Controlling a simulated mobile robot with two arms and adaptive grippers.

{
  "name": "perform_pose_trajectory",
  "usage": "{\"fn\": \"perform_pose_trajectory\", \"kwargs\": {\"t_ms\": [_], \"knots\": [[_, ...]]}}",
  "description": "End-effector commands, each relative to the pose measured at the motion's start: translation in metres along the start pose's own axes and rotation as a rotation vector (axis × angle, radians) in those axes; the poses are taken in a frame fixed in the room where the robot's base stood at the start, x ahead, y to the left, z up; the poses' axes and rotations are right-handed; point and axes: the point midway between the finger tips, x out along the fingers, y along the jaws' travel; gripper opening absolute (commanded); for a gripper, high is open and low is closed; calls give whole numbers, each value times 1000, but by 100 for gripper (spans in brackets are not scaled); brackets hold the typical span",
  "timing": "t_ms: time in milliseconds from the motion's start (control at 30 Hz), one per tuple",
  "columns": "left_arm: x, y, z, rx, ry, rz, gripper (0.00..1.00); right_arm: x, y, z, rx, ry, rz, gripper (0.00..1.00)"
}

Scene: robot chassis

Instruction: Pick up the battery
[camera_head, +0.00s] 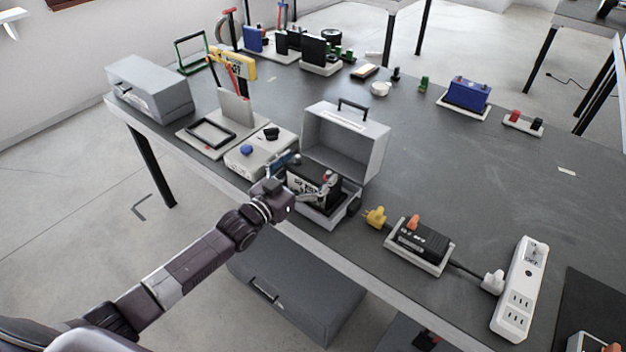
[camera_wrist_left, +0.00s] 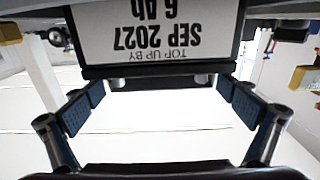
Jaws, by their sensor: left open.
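A black block with a white printed label, which looks like the battery (camera_head: 326,180), stands in the open grey case (camera_head: 345,140) near the table's front edge. In the left wrist view its label (camera_wrist_left: 155,30) fills the top and reads upside down, "TOP UP BY SEP 2027 6 Ah". My left gripper (camera_head: 305,178) is at the front of the case, fingers spread towards the block. In the left wrist view the open fingers (camera_wrist_left: 160,105) have a bright gap between them, with the block's edge just beyond. I cannot tell whether they touch it. My right gripper is not in view.
A blue battery-like box (camera_head: 467,93) sits on a white tray at the back right. A grey box with a blue knob (camera_head: 262,155) is left of the case. A yellow plug (camera_head: 375,217), black adapter (camera_head: 423,240) and power strip (camera_head: 520,290) lie to the right. The table's middle is mostly clear.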

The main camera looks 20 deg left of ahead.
Motion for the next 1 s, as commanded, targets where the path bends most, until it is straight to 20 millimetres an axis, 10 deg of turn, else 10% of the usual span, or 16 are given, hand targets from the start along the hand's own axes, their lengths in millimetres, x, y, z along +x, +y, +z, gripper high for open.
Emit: {"fn": "perform_pose_trajectory", "kwargs": {"t_ms": [400,1000], "knots": [[11,0,1,-1,0,1,98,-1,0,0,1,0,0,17],[11,0,1,0,-1,0,32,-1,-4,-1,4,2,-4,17]]}}
